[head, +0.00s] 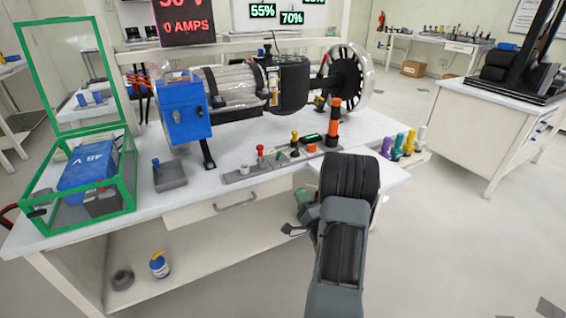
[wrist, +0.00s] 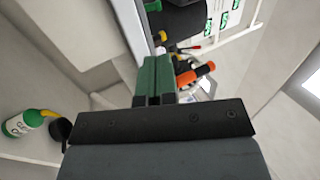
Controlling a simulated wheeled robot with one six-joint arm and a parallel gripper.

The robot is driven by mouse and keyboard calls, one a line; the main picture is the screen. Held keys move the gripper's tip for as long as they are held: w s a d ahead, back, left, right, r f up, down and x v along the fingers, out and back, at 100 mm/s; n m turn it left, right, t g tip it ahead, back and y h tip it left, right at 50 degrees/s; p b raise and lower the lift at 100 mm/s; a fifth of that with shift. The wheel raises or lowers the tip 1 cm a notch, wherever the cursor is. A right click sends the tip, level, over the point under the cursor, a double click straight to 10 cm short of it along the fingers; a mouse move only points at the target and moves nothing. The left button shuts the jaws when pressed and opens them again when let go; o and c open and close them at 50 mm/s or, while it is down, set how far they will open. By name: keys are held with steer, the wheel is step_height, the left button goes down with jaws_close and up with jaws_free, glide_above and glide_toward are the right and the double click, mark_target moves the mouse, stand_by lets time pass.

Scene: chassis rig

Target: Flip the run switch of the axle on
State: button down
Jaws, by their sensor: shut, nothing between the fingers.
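The axle rig stands on the white bench in the head view, with a silver motor (head: 228,88), a black housing (head: 290,84) and a wheel (head: 349,78). A grey box with a small blue-tipped lever (head: 156,164) sits at the front left of the bench. A grey strip carries a red-knobbed lever (head: 260,153) and a yellow-knobbed lever (head: 295,138). I cannot tell which of these is the run switch. My gripper (wrist: 155,64) is shut and empty, its green fingers near the bench edge in the wrist view.
An orange and black post (head: 333,122) stands at the strip's right end; orange also shows in the wrist view (wrist: 197,74). A green-framed clear case (head: 128,190) with a blue battery (head: 88,168) stands open at left. Colored pegs (head: 397,145) stand at right.

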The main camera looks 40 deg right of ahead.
mark_target(280, 155)
steer(key=x, duration=1.4)
steer(key=shift+a+b, duration=0.1)
steer(key=shift+b, duration=0.25)
steer(key=shift+r, duration=0.15)
